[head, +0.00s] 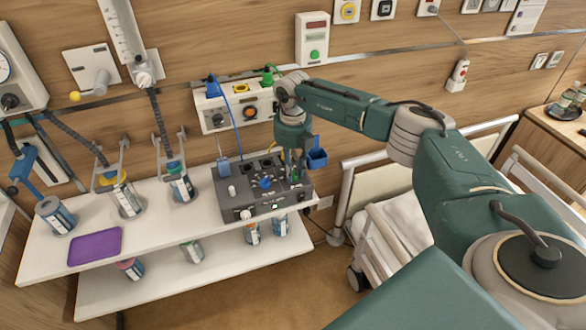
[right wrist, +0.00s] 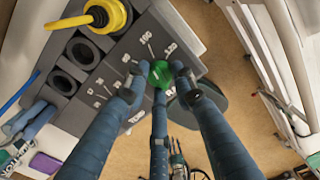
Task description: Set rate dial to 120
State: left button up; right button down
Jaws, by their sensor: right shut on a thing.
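The rate dial is a green knob (right wrist: 160,74) on the dark grey control box (head: 232,208), at its right end in the head view. Printed numbers and tick marks ring the knob in the right wrist view; they are small and partly covered, and I cannot read the dial's setting. My right gripper (head: 294,172) reaches down onto the box from above. In the right wrist view its blue fingers (right wrist: 158,85) close around the green knob from several sides. The fingers hide part of the knob's edge and scale. My left gripper is in neither view.
The box sits on a white shelf (head: 150,225) with several canisters and a purple tray (head: 95,246). A white wall unit (head: 212,117) with coloured plugs is behind the box. A bed (head: 390,235) stands to the right.

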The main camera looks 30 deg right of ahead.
jog(key=m+p, duration=0.1)
jog(key=m, duration=0.4)
jog(key=shift+r+m, duration=0.1)
jog(key=shift+m, duration=0.2)
jog(key=m+p, duration=0.1)
jog(key=m, duration=0.3)
jog(key=shift+w+m, duration=0.1)
jog(key=shift+m, duration=0.3)
jog(key=c, duration=1.4)
grip_release()
notch_tip(320, 180, up, 12)
